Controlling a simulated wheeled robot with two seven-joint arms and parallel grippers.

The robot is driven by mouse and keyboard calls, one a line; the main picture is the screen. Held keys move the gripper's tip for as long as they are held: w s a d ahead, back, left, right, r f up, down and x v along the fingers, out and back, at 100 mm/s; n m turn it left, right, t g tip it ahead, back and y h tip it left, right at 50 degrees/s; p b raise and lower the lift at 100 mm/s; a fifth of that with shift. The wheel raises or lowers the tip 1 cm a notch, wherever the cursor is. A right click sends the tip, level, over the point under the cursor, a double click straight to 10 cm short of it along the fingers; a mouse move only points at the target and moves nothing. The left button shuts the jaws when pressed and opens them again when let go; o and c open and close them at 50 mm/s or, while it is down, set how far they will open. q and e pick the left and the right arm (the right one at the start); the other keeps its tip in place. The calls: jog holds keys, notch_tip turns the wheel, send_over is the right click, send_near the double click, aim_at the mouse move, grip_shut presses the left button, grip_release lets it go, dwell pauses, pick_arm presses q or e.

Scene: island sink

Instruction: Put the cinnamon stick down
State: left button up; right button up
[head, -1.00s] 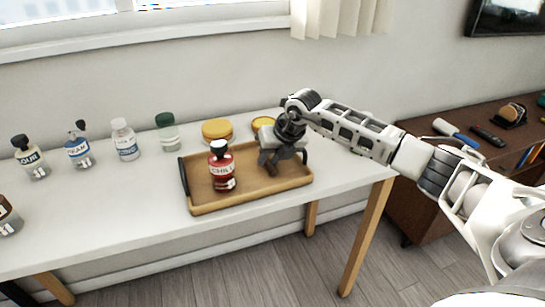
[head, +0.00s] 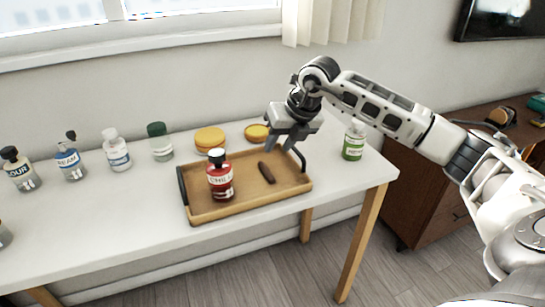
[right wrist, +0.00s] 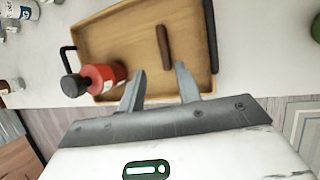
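The cinnamon stick (head: 266,172) is a short dark brown rod lying on the floor of the wooden tray (head: 215,212), right of the red chili bottle (head: 220,180). The stick also shows in the right wrist view (right wrist: 163,47), with the tray (right wrist: 110,30) around it. My right gripper (head: 280,148) is above the right part of the tray, its fingers apart and empty. In the right wrist view the open fingers (right wrist: 159,80) are clear of the stick. My left gripper is not in view.
The tray has dark handles at both ends. A green-labelled bottle (head: 354,142) stands right of it. Behind it are two yellow-lidded containers (head: 209,140). Several bottles line the table's left side. The white table's front strip is clear.

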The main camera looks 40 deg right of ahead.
jog(key=s+a+y, duration=0.1)
jog(key=a, duration=0.2)
jog(key=a+f+n+y, duration=0.1)
jog(key=a+y, duration=0.1)
jog(key=a, duration=0.2)
jog(key=s+a+f+y, duration=0.1)
jog(key=a+y, duration=0.1)
jog(key=a, duration=0.2)
jog(key=shift+s+a+g, duration=0.2)
jog(key=shift+s+g, duration=0.1)
jog(key=shift+s, duration=0.05)
jog(key=s+a+r+m+t+y, duration=0.1)
jog(key=s+a+m+y, duration=0.15)
jog(key=a+y, duration=0.4)
jog(key=s+a+r+m+t+y, duration=0.1)
jog(key=s+a+m+t+y, duration=0.2)
jog(key=a, duration=0.7)
jog(key=s+d+f+m+t+h, duration=0.1)
jog(key=s+d+f+m+h, duration=0.1)
jog(key=s+f+m+h, duration=0.4)
jog(key=s+d+f+m+t+h, duration=0.1)
jog(key=s+d+f+m+h, duration=0.2)
jog(key=f+m, duration=1.1)
jog(key=s+m+h, duration=0.3)
jog(key=s+m, duration=0.1)
jog(key=m, duration=0.2)
jog(key=shift+d+m, duration=0.3)
jog(key=shift+m, duration=0.05)
